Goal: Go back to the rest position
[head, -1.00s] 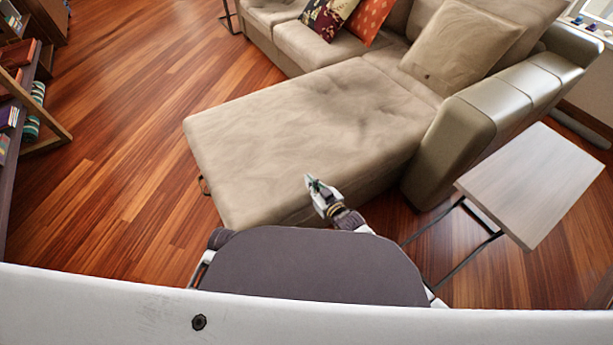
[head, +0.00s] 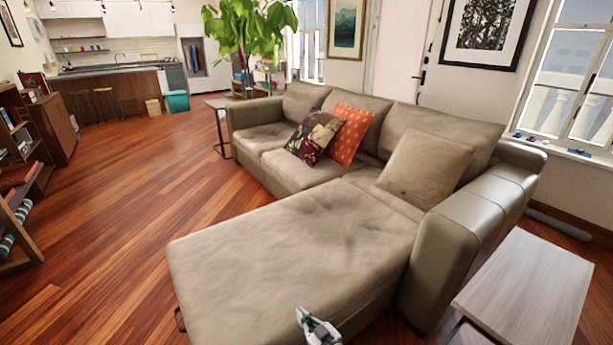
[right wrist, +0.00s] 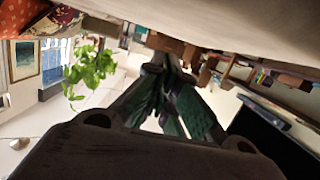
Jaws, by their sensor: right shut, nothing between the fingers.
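My right gripper (head: 318,328) shows at the bottom edge of the head view, in front of the sofa's long seat. It is shut and empty. In the right wrist view its dark green fingers (right wrist: 172,95) come together at the middle, with nothing between them. My left gripper is not in the head view.
A beige sofa (head: 290,255) with a long seat fills the middle, close to my right gripper. A small side table (head: 525,290) stands at the lower right. A bookshelf (head: 20,200) is at the left edge. Wooden floor (head: 120,215) is clear between bookshelf and sofa.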

